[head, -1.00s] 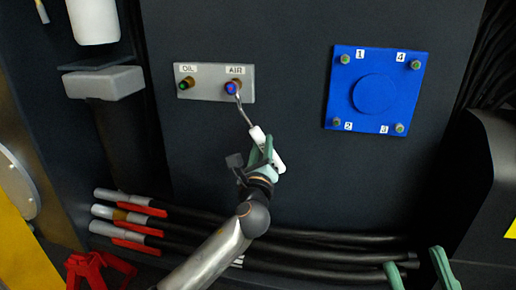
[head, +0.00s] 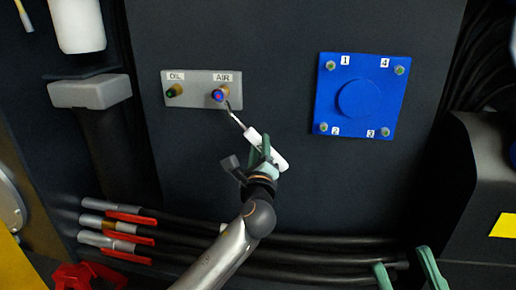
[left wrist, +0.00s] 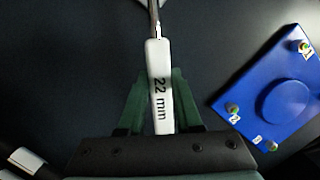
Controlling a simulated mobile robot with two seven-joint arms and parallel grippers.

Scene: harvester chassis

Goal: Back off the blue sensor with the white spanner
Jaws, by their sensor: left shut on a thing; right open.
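The blue sensor (head: 219,95) sits under the AIR label on a grey plate (head: 198,98) in the head view. My left gripper (head: 264,160) is shut on the white spanner (head: 270,152), below and right of the sensor. The spanner's metal shaft slants up-left, its head end at the sensor's lower right. I cannot tell whether its jaws are around the sensor. In the left wrist view the spanner handle (left wrist: 160,88), marked 22 mm, stands between my left gripper's fingers (left wrist: 160,105); its head is cut off at the top. My right gripper (head: 408,275) is open and empty at the lower right.
A blue square cover (head: 355,97) with numbered bolts is to the right. Black hoses with red levers (head: 128,217) run below. The dark panel between plate and cover is clear.

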